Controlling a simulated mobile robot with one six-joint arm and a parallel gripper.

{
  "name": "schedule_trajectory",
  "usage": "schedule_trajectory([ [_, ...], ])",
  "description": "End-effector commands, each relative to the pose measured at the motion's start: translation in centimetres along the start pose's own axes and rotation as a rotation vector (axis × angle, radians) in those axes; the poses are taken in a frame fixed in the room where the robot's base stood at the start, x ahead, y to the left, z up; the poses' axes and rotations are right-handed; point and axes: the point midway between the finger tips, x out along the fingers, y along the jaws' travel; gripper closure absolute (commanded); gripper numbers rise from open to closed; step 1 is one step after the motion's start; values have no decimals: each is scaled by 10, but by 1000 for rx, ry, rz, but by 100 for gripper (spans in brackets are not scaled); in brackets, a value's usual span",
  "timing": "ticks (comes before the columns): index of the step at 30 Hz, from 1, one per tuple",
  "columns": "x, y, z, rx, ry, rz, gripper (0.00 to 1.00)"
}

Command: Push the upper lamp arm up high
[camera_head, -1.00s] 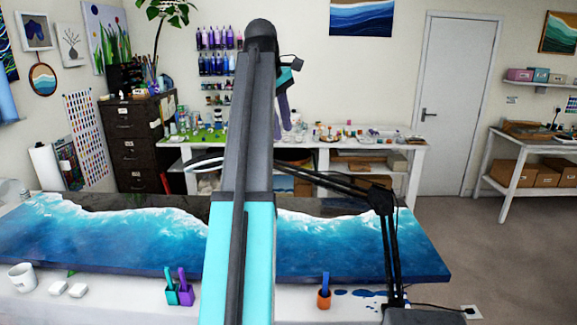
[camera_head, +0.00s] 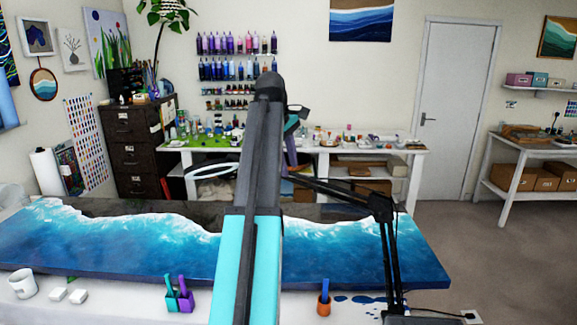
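The black desk lamp stands at the right of the painted slab. Its lower arm (camera_head: 391,265) rises nearly upright to an elbow joint (camera_head: 382,207). The upper lamp arm (camera_head: 335,191) runs left from the elbow, sloping gently up, and passes behind my arm. The lamp's white ring head (camera_head: 211,170) shows left of my arm, above the slab's far edge. My gripper (camera_head: 292,158) is partly hidden behind my arm's end and points down, close to the upper lamp arm in the picture. I cannot tell whether they touch, or whether its fingers are open.
The blue and white slab (camera_head: 340,250) fills the near table. A cluttered white bench (camera_head: 412,150) stands behind.

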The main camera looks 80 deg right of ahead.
Motion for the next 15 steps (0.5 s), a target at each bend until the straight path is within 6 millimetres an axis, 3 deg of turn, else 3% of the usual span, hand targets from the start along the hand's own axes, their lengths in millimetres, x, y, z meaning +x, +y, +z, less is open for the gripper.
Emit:
schedule_trajectory([
  [6, 14, 0, 0, 0, 0, 0, 70],
  [15, 18, 0, 0, 0, 0, 0, 70],
])
